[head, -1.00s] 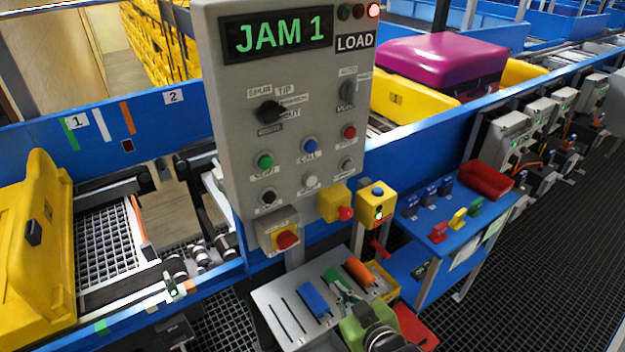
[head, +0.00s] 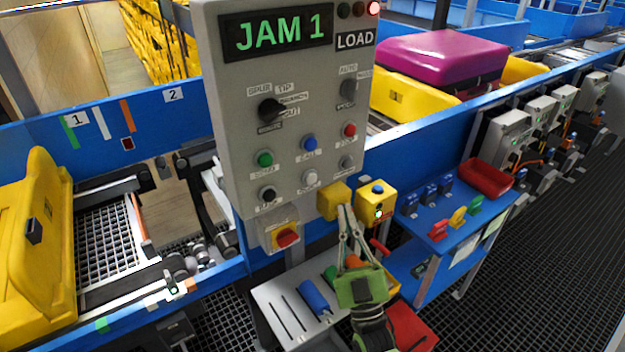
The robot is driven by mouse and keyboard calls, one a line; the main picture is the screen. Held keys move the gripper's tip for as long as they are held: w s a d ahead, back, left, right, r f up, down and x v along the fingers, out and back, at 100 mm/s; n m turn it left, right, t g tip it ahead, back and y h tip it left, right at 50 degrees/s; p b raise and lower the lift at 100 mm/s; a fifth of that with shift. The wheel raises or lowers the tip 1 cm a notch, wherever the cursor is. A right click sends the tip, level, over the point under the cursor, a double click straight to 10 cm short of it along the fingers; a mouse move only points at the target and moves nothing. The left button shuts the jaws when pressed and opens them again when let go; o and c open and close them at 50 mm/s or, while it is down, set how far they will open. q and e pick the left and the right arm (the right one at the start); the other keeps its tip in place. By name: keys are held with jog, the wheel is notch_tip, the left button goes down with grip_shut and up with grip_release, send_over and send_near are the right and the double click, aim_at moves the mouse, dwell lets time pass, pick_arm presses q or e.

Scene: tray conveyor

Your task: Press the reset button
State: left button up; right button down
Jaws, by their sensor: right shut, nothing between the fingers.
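The grey control panel (head: 235,120) has a display reading "JAM 1" and a "LOAD" label. On it are a green button (head: 264,158), a blue button (head: 309,142), a red button (head: 349,130), a black one (head: 267,193), a white one (head: 310,178) and a small grey one (head: 346,162). Their labels are blurred, so I cannot tell which says reset. My right gripper (head: 346,208) is shut and empty, pointing up just below the panel, in front of the yellow box (head: 331,201), whose red knob it hides. My left gripper is out of view.
A red mushroom knob (head: 288,237) sits below the panel. A yellow button box (head: 377,204) stands right of my gripper. A grey tool shelf (head: 270,300) lies below. A yellow tote (head: 35,240) is at left; a magenta case (head: 440,58) is behind the panel.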

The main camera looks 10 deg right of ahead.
aim_at(311, 178)
jog(key=shift+s+r, duration=0.1)
dwell(0.3)
jog(key=w+a+b, duration=0.3)
jog(key=w+b, duration=0.1)
jog(key=w, duration=0.4)
jog(key=shift+w, duration=0.15)
jog(key=shift+w, duration=0.1)
dwell(1.4)
jog(key=shift+w+a+b, duration=0.15)
jog(key=shift+w+b, duration=0.15)
jog(key=shift+b, duration=0.05)
